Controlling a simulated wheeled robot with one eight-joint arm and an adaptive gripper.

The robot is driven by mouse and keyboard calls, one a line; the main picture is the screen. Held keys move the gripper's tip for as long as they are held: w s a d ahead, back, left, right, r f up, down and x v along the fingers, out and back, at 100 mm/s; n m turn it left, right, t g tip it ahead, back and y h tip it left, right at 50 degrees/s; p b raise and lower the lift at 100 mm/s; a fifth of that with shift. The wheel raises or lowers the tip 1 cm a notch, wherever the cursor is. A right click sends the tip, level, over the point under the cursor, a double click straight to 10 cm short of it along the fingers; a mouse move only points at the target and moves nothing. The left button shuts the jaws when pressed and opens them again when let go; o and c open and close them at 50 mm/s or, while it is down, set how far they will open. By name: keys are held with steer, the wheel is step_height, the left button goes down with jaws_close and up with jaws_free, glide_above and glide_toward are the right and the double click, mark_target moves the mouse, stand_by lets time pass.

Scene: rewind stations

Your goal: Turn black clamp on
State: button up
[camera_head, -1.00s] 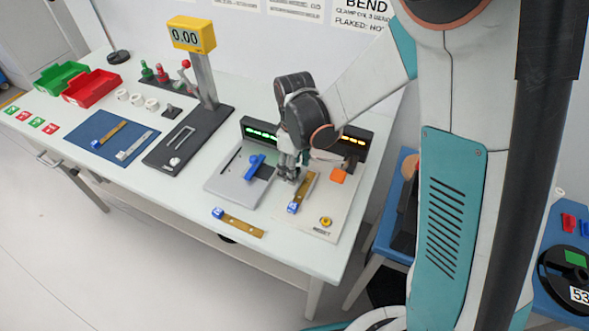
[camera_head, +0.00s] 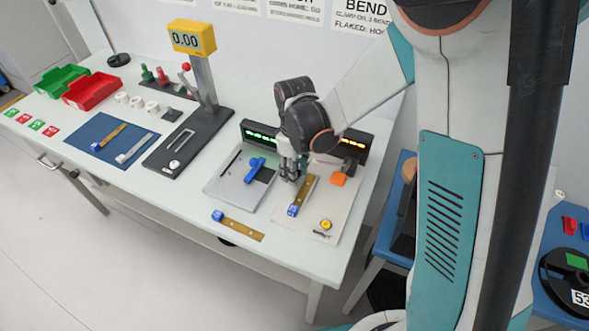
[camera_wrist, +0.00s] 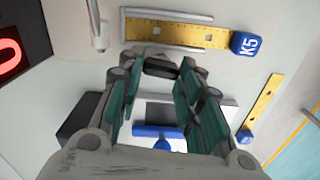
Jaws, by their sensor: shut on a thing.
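The black clamp (camera_wrist: 161,67) shows in the wrist view as a short dark bar between my fingertips, beside a brass strip. My gripper (camera_head: 291,178) is low over the right-hand station, and its green-padded fingers in the wrist view (camera_wrist: 160,72) are shut on the black bar. In the head view the gripper hides the clamp. The brass strip (camera_head: 306,187) with a blue K5 block (camera_wrist: 246,44) lies on the pale plate, right of the gripper in the head view.
A grey plate with a blue handle (camera_head: 256,168) stands just left of the gripper. Another brass strip (camera_head: 243,230) lies at the front edge. A yellow display (camera_head: 191,38) stands farther left.

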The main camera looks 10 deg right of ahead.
steer(key=m, duration=0.3)
steer(key=shift+d+m, duration=0.1)
steer(key=shift+m, duration=0.2)
steer(key=m, duration=0.4)
steer(key=shift+w+m+b, duration=0.1)
steer(key=shift+m+b, duration=0.2)
steer(key=shift+b, duration=0.05)
steer(key=m, duration=0.3)
steer(key=shift+d+m, duration=0.1)
steer(key=shift+m, duration=2.1)
steer(key=o, duration=1.1)
steer(key=shift+c, duration=0.2)
step_height(320, 180, up, 12)
